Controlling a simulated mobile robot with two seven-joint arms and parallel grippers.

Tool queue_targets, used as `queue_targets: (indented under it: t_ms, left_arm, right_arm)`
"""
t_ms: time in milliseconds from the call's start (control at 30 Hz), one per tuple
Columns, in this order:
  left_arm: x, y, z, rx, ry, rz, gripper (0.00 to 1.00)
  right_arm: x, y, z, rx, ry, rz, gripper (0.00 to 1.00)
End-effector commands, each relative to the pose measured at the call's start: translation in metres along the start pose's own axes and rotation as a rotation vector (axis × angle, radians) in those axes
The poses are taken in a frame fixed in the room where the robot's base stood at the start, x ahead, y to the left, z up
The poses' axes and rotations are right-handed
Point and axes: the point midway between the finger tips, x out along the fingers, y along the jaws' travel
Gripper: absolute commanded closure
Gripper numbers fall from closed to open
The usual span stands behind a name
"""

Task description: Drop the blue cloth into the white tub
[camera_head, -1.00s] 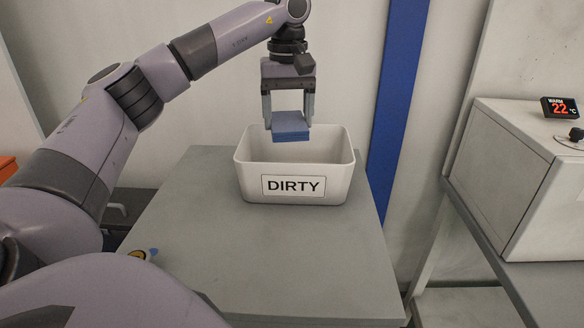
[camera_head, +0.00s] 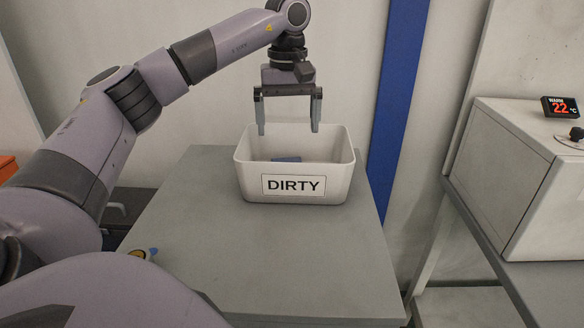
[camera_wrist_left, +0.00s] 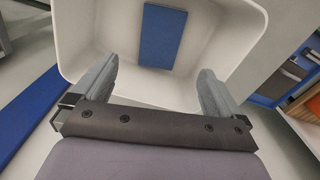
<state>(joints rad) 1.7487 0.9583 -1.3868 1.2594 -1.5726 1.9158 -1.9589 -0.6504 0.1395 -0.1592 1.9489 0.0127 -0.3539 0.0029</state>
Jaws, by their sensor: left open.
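The white tub (camera_head: 250,184) with a "DIRTY" label stands on the grey table and also shows in the left wrist view (camera_wrist_left: 200,35). The blue cloth (camera_head: 287,159) is inside the tub, with only its top part showing over the front wall. In the left wrist view the cloth (camera_wrist_left: 161,36) lies flat as a folded rectangle on the tub floor. My left gripper (camera_head: 289,130) is open and empty above the tub, its fingers apart and clear of the cloth; its fingers also show in the left wrist view (camera_wrist_left: 155,88). My right gripper is not in view.
The grey table (camera_head: 270,255) is mostly bare in front of the tub. A blue stripe (camera_head: 398,90) runs down the wall.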

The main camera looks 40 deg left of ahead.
Motion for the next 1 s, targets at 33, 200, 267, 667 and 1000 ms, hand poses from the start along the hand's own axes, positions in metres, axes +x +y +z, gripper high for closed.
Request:
queue_targets:
  t_ms: [33,200,267,667,1000]
  left_arm:
    - [-0.007,0.001,0.0,0.001,0.002,0.003,0.0]
    - [-0.042,0.001,0.0,0.001,0.002,0.004,0.0]
    - [-0.048,0.0,0.0,0.001,0.002,0.002,0.0]
    - [-0.065,0.0,0.0,0.001,0.0,0.001,0.0]
    - [-0.065,0.0,0.0,0.001,0.0,0.0,0.0]
  right_arm:
    - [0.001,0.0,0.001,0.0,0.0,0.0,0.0]
    - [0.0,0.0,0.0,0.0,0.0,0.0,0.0]
    - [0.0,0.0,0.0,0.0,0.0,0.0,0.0]
    - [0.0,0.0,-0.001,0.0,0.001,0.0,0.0]
    - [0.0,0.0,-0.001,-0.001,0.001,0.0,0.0]
